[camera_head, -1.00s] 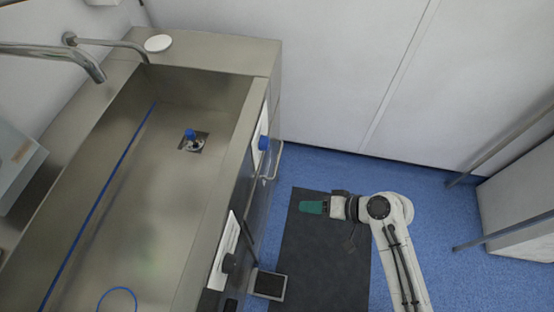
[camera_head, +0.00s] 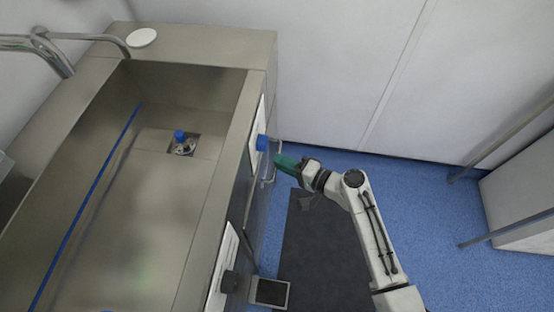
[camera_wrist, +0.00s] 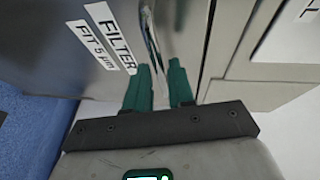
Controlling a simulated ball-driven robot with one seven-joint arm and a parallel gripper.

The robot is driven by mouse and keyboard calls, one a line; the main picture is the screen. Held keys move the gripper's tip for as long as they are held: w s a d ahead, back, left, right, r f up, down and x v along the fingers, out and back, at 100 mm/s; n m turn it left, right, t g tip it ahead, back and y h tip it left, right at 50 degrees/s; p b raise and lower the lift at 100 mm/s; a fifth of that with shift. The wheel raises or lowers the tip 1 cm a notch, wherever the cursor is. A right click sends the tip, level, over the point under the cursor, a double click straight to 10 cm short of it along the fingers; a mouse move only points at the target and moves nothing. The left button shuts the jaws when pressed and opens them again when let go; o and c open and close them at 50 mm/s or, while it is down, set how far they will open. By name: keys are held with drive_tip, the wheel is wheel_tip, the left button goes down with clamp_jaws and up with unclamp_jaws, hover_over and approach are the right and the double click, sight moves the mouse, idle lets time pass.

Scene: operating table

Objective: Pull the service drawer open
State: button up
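The service drawer is not clearly told apart in the steel front of the sink unit. A bent metal bar handle (camera_head: 268,180) stands out from that front, partly hidden behind my gripper. My gripper (camera_head: 277,161) has green fingers pointing left at the handle. In the wrist view the two green fingers (camera_wrist: 160,66) are apart, with a narrow gap between them. A shiny upright metal bar (camera_wrist: 151,38) shows just ahead of the gap, near the fingertips. I cannot tell whether the fingers touch it. A label reading FILTER (camera_wrist: 107,33) is on the steel panel to the left.
The steel sink basin (camera_head: 150,220) stands at left. A blue knob (camera_head: 262,143) juts from the front beside my gripper. A pedal-like box (camera_head: 270,292) lies on the floor near the dark mat (camera_head: 325,250).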

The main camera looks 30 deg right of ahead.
drive_tip(key=shift+x, duration=1.2)
drive_tip(key=shift+c, duration=0.4)
clamp_jaws()
